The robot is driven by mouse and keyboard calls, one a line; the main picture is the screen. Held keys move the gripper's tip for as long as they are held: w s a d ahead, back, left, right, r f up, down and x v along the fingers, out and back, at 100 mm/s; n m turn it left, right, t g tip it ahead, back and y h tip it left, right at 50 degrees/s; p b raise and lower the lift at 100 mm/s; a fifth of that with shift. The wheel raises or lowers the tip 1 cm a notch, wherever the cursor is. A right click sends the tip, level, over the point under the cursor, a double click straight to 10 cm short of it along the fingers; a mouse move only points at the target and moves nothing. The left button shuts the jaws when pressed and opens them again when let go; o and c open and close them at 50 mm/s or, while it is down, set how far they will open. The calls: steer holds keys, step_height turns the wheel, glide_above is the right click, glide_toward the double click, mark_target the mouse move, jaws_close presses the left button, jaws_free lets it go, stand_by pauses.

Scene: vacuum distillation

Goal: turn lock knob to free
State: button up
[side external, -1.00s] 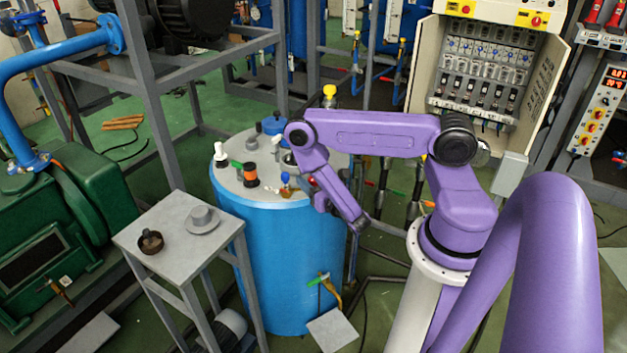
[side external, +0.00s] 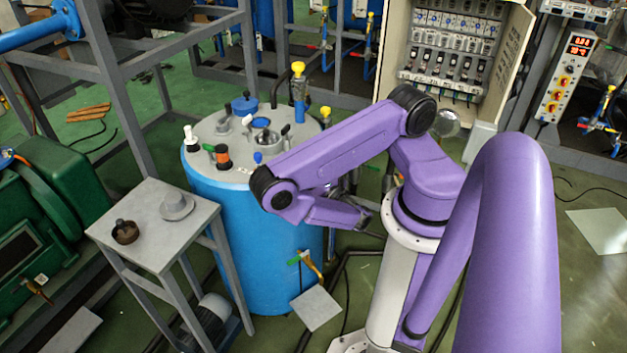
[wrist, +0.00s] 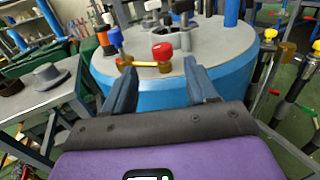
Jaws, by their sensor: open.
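In the wrist view, a red knob (wrist: 162,52) sits on a brass fitting (wrist: 145,66) at the near edge of the blue vessel's grey lid (wrist: 225,45). I cannot tell for certain that it is the lock knob. My gripper (wrist: 160,85) is open and empty, with its two blue fingers spread below the knob in the picture. The knob appears between the finger directions, beyond the tips, with no visible contact. In the side view my arm hides the red knob and most of the gripper; the blue vessel (side external: 275,260) shows behind my arm.
Several fittings crowd the lid, including an orange-and-black one (side external: 222,157) and a blue-topped valve (side external: 258,158). A small grey table (side external: 150,245) with a hat-shaped grey part (side external: 176,205) stands left of the vessel. An open electrical cabinet (side external: 455,60) stands behind.

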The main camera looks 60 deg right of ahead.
steer(key=shift+v, duration=1.6)
steer(key=a+m+g+h, duration=0.4)
steer(key=a+m+h, duration=0.15)
steer(key=a, duration=0.25)
steer(key=shift+n, duration=0.35)
steer(key=x, duration=1.1)
steer(key=s+x, duration=0.1)
steer(key=x, duration=0.5)
steer(key=shift+d+f, duration=0.1)
steer(key=shift+d, duration=0.35)
steer(key=shift+c, duration=0.3)
steer(key=c, duration=0.9)
